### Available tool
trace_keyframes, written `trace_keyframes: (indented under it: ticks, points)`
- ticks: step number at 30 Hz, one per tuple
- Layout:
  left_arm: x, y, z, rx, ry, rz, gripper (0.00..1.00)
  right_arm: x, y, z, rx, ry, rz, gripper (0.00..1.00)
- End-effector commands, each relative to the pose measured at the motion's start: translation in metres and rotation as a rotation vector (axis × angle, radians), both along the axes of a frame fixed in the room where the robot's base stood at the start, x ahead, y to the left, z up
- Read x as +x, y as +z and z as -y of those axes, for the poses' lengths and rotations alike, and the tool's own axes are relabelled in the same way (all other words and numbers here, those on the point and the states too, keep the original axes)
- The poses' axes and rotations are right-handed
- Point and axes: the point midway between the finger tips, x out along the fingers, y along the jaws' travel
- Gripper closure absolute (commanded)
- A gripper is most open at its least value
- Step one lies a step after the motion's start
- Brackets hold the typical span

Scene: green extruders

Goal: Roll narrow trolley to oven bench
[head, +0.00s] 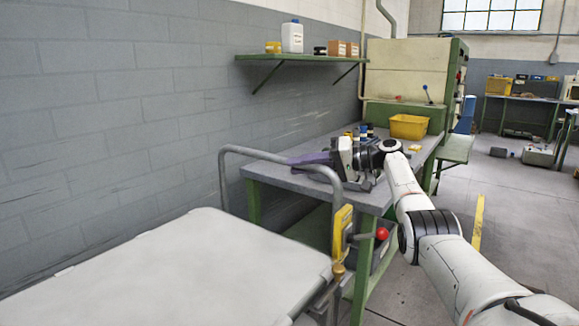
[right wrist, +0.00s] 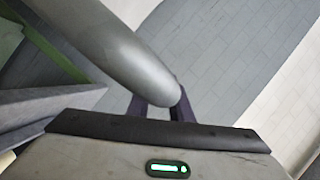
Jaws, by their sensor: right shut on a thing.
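The trolley (head: 170,270) has a pale flat top and fills the lower left of the head view. Its grey tubular handle (head: 222,180) rises at the far end, and the tube also crosses the right wrist view (right wrist: 115,50). My right gripper (head: 312,159) is shut on the top bar of this handle; its dark fingers straddle the tube in the right wrist view (right wrist: 157,108). A green-framed bench (head: 268,172) with a grey top stands just beyond the handle. A large cream machine (head: 405,68) stands farther back along the wall. My left gripper is not in view.
A yellow bin (head: 408,126) and small items stand on the bench. A green wall shelf (head: 300,57) holds a white jug (head: 292,36) and boxes. A red knob (head: 382,233) shows near the trolley handle. Open floor (head: 510,220) lies to the right.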

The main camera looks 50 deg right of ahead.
Motion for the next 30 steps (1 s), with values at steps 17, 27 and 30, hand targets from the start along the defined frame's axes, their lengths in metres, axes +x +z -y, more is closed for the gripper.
trace_keyframes:
  ticks: [17,27,30]
  points:
    - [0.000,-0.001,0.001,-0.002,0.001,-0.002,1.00,0.000,0.001,0.001,0.000,-0.003,0.003,0.62]
    - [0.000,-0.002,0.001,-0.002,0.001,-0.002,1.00,-0.010,0.001,0.007,-0.002,-0.004,0.002,0.62]
    - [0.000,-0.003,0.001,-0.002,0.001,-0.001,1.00,-0.025,0.005,0.014,-0.003,-0.004,0.000,0.62]
